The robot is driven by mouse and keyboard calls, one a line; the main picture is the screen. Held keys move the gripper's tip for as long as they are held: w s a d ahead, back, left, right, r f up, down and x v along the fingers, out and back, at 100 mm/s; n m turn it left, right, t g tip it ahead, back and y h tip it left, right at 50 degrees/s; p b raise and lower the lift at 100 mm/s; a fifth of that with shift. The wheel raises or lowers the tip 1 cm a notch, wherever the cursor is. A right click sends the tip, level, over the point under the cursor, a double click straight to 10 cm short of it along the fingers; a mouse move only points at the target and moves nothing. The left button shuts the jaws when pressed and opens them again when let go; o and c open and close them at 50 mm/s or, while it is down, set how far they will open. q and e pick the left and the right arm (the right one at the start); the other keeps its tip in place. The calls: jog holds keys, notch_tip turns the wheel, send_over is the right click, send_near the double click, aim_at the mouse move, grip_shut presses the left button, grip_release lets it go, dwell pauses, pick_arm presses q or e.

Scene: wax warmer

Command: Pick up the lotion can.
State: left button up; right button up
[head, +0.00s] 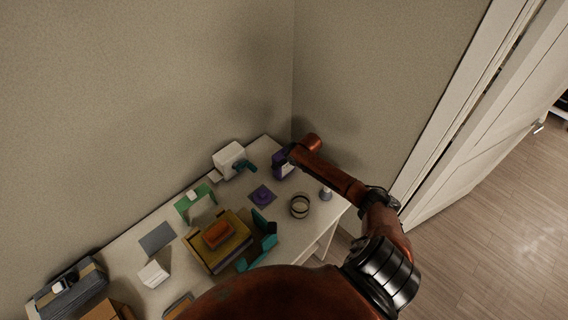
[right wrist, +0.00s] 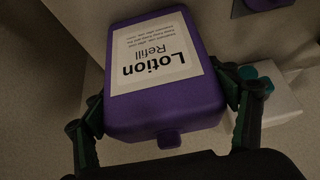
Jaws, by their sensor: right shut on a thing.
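The lotion can is a purple box-like container with a white label reading "Lotion Refill". In the right wrist view the lotion can (right wrist: 165,105) fills the middle, between the two dark fingers of my right gripper (right wrist: 165,110), which is shut on its sides. In the head view the lotion can (head: 279,168) is at the far right corner of the table, partly hidden by my right gripper (head: 291,158). I cannot tell whether it touches the table. My left gripper is not in view.
A white dispenser (head: 228,157) stands left of the can. A purple square piece (head: 262,195), a round glass jar (head: 299,206) and a small bottle (head: 326,194) are nearer. Walls stand close behind the corner.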

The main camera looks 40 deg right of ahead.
jog(key=shift+c, duration=0.8)
jog(key=shift+w+r, duration=0.1)
jog(key=shift+r, duration=0.05)
jog(key=s+a+r+b, duration=0.3)
jog(key=s+a+r, duration=0.1)
jog(key=s+r, duration=0.8)
jog(key=shift+s+a+r, duration=0.2)
jog(key=shift+s+r, duration=0.2)
jog(key=shift+s, duration=0.3)
jog(key=o, duration=1.1)
jog(key=c, duration=1.6)
